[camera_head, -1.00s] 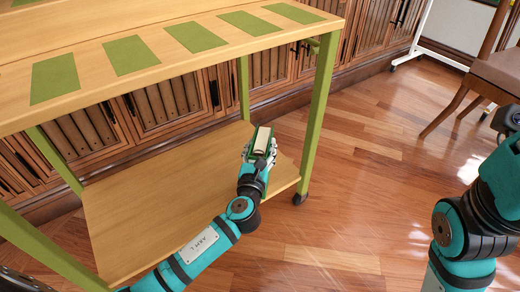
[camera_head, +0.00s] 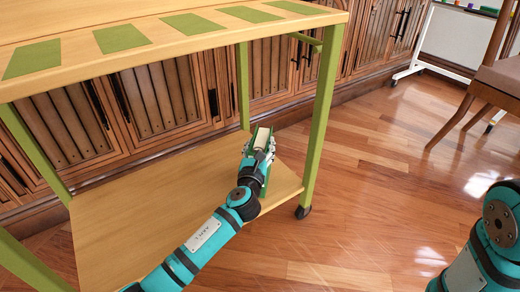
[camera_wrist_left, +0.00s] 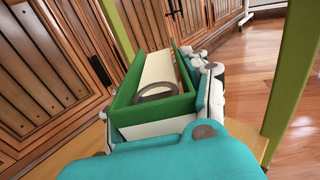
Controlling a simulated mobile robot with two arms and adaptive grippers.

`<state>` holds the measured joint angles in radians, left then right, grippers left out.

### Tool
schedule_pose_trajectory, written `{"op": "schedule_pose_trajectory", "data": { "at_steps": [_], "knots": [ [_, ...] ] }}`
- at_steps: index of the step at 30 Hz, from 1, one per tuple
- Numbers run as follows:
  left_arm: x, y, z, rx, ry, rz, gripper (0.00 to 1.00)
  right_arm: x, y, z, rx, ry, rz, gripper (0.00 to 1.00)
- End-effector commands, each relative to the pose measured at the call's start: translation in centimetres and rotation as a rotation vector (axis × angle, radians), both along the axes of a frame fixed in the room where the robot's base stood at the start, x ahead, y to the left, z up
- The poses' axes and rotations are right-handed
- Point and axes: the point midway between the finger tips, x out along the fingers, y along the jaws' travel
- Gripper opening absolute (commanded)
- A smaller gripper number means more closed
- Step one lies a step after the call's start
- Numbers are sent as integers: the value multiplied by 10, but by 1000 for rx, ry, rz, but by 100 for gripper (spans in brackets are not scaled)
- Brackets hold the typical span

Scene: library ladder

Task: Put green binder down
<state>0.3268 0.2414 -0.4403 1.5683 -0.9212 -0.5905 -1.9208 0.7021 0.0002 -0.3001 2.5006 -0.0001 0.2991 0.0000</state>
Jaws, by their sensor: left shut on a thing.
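The green binder (camera_head: 261,139) is in my left gripper (camera_head: 258,152), over the right end of the cart's lower shelf (camera_head: 130,220). The left wrist view shows the binder (camera_wrist_left: 155,109) large, with green covers around a pale inside and a dark ring on its near end. The gripper's fingers are on both sides of it. I cannot tell whether the binder's bottom touches the shelf. My right arm shows at the lower right of the head view, but its gripper is out of view.
The cart's top (camera_head: 180,60) has several green rectangles and overhangs the lower shelf. A green leg (camera_head: 321,115) stands right of the binder. Wooden cabinets (camera_head: 140,100) line the back. A chair (camera_head: 490,85) stands at the upper right. The lower shelf is bare to the left.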

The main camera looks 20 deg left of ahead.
Motion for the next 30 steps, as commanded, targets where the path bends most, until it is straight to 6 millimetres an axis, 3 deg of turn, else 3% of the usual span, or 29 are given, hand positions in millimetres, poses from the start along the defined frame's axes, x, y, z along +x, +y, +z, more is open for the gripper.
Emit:
{"op": "schedule_pose_trajectory", "data": {
  "at_steps": [5, 6, 12, 23, 29, 30],
  "knots": [
    [0, 0, -1, 0, -2, 0, 0, 0, 0, -1, 0, 0, 0, 0],
    [0, 0, -3, 0, 0, 0, 49, 0, 0, -1, 0, 0, 0, 0],
    [0, 0, -3, 0, 1, 0, 76, 0, 0, -1, 0, 0, 0, 0],
    [-3, 0, 1, 1, 2, 0, 76, 0, 0, 3, 0, -1, 1, 0],
    [-36, -5, 3, 0, 5, -2, 76, 0, 0, 21, 2, 0, 2, 0],
    [-45, -6, 3, 2, 5, -2, 76, 8, -1, 19, 3, 20, 2, 0]
  ]
}}
